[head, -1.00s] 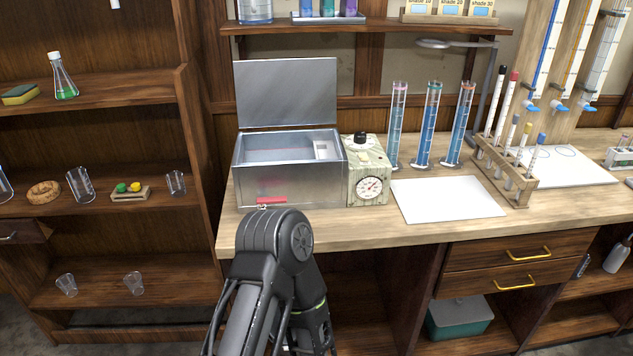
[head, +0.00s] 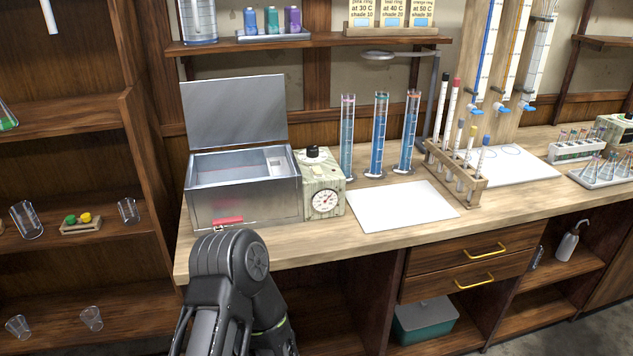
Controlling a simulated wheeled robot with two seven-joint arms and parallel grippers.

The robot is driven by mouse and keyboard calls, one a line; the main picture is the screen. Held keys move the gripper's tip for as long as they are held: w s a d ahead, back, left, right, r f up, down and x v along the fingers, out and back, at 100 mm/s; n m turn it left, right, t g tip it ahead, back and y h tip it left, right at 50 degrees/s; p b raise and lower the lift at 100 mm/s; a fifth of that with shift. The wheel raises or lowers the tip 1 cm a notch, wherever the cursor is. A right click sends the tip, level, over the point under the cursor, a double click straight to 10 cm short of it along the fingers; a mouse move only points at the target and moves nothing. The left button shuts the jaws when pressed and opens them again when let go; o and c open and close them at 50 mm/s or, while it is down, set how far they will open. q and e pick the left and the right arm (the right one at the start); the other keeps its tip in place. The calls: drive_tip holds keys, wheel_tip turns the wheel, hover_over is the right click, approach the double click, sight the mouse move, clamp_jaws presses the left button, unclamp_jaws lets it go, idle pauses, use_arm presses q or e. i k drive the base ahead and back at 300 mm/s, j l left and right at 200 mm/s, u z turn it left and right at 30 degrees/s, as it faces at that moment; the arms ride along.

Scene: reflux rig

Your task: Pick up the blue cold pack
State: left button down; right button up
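I cannot make out a blue cold pack anywhere in the head view. A black arm of mine rises from the bottom edge, with its rounded joint in front of the metal box. Neither gripper's fingers show, so what they hold cannot be seen. The open metal box (head: 245,206) stands on the bench with its lid raised and a red handle (head: 228,221) low on its front. Part of its inside is hidden by the front wall.
A dial unit (head: 325,203) stands beside the box. Blue-filled cylinders (head: 379,140), a white sheet (head: 402,207) and a wooden rack of tubes (head: 465,185) are to its right. A teal tub (head: 425,322) sits under the bench. Shelves with glassware stand at left.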

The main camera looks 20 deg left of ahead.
sight(251, 26)
drive_tip(key=j+u, duration=0.2)
drive_tip(key=j, duration=0.15)
drive_tip(key=i+j+u, duration=0.15)
drive_tip(key=j, duration=0.15)
drive_tip(key=i+j+u, duration=0.2)
drive_tip(key=j, duration=0.15)
drive_tip(key=j+u, duration=0.2)
drive_tip(key=l+z, duration=0.4)
drive_tip(key=l, duration=0.25)
drive_tip(key=i+l+z, duration=0.15)
drive_tip(key=l+z, duration=0.3)
drive_tip(key=l, duration=0.15)
